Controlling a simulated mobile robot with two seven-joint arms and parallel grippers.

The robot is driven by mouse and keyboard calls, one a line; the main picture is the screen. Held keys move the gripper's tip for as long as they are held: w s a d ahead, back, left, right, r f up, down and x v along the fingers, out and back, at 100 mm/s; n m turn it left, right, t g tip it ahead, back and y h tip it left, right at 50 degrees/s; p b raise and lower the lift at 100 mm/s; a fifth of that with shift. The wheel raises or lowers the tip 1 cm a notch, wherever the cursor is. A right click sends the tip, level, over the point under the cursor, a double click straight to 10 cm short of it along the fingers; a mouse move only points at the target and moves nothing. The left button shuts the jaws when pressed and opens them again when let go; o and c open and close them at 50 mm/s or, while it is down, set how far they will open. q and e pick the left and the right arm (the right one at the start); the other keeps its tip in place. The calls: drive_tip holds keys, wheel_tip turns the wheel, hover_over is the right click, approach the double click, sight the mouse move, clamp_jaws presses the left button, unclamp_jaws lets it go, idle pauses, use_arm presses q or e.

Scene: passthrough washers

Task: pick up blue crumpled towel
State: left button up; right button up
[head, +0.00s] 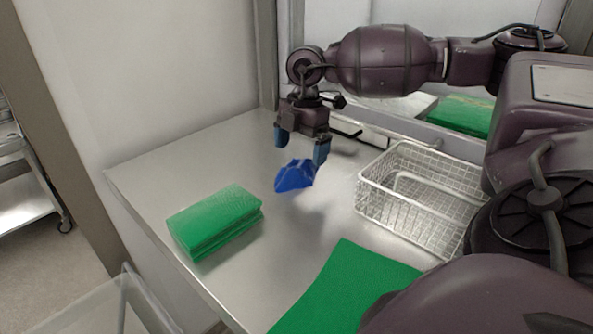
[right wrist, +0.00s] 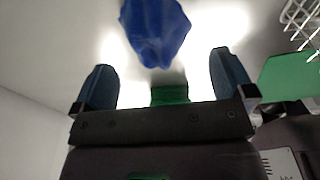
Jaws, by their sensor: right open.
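The blue crumpled towel (head: 295,175) is a small bunched cloth at the middle of the metal table, just below my right gripper in the head view. My right gripper (head: 302,148) points down with its blue fingertips spread apart and nothing between them. In the right wrist view the towel (right wrist: 156,30) shows beyond the open fingertips (right wrist: 163,80), near the middle. It looks apart from both fingers. My left gripper is not in view.
A folded green towel (head: 215,220) lies at the table's left edge. A flat green cloth (head: 345,290) lies at the front. A white wire basket (head: 420,200) stands to the right. The metal table (head: 185,165) is bare at the back left.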

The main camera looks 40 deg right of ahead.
sight(297, 163)
drive_tip(key=shift+w+a+f+p, duration=0.15)
drive_tip(key=shift+f+p, duration=0.2)
drive_tip(key=shift+f, duration=1)
drive_tip(key=shift+a+f+p, duration=0.15)
drive_tip(key=shift+f+p, duration=0.15)
drive_tip(key=shift+f, duration=1)
drive_tip(key=c, duration=0.8)
drive_tip(key=shift+r, duration=0.1)
